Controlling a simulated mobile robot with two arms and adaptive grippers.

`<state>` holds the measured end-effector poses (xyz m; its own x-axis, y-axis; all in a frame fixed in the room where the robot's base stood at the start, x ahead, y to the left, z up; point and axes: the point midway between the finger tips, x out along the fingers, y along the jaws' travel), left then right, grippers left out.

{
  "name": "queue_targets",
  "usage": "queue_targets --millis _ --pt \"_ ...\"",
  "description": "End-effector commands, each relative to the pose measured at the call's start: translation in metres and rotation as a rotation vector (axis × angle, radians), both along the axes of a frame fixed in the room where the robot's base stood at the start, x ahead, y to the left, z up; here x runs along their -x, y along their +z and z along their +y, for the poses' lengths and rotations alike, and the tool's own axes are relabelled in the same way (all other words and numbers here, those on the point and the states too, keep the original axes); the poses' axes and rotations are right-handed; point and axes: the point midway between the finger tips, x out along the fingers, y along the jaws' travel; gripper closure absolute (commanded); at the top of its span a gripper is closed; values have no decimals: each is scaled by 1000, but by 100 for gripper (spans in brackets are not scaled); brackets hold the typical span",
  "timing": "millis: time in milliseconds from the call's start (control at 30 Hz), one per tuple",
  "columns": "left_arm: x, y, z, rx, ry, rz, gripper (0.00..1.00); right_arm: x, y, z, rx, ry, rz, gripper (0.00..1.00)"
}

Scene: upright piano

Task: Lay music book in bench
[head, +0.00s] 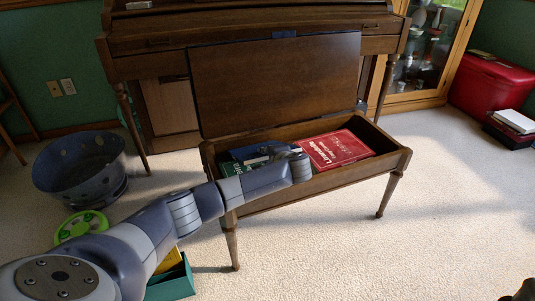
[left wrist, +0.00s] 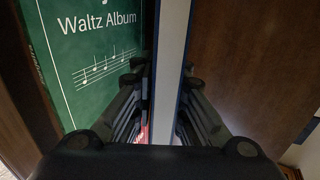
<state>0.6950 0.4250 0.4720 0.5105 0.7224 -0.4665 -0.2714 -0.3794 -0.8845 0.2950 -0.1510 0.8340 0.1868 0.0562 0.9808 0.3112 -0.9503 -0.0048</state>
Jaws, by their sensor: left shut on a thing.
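The piano bench (head: 310,190) stands open, its lid (head: 275,85) raised at the back. My left gripper (head: 282,150) is over the left part of the bench's box, its fingers largely hidden by my wrist. In the left wrist view the gripper (left wrist: 160,105) is shut on a thin blue music book (left wrist: 172,60), seen edge-on with pale page edges. The blue book (head: 250,153) shows partly in the head view. A green Waltz Album (left wrist: 95,60) lies beside it; its green cover (head: 230,168) also shows in the bench. A red book (head: 338,149) lies right of the gripper.
The upright piano (head: 130,45) stands behind the bench. A blue-grey perforated tub (head: 80,165), a green round object (head: 80,225) and a teal box (head: 172,283) are on the floor at left.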

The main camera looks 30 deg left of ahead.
Motion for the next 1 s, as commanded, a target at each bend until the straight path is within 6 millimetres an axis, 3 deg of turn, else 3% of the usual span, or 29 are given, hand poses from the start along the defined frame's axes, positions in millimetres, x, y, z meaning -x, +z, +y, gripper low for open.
queue_targets --millis 200,233,300,733,1000 --pt "0 1 0 -1 0 -2 100 1 2 0 -2 0 -3 0" --pt "0 1 0 -1 0 -2 80 1 2 -1 -2 0 -3 0" --pt "0 1 0 -1 0 -2 64 1 2 -1 -2 -1 -4 0" --pt "1 2 -3 1 -2 -1 64 0 2 -1 -5 -4 -4 0" --pt "19 18 -29 3 -4 -3 64 0 1 -1 -3 -3 -2 0"
